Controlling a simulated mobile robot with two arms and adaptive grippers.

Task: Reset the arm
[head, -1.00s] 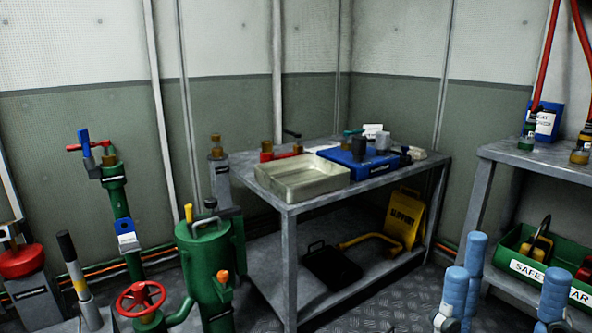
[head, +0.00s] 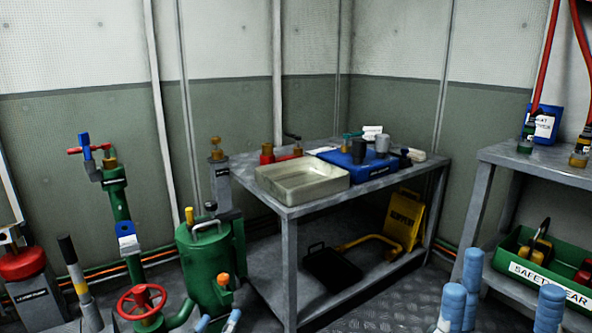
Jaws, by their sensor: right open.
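My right gripper (head: 508,290) is in the head view at the lower right. Its light blue fingers point up and stand wide apart, with nothing between them. Two light blue fingertips of my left gripper (head: 218,321) show at the bottom edge, in front of the green tank (head: 205,265). The rest of the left gripper is out of view, and how far its jaws are apart cannot be judged.
A grey metal table (head: 291,250) stands in the middle with a beige tray (head: 302,190) and a blue case (head: 358,167). A red valve wheel (head: 141,300) and pipes stand at the left. A green safety gear bin (head: 548,280) sits on the right shelf (head: 525,162). Chequered floor shows between.

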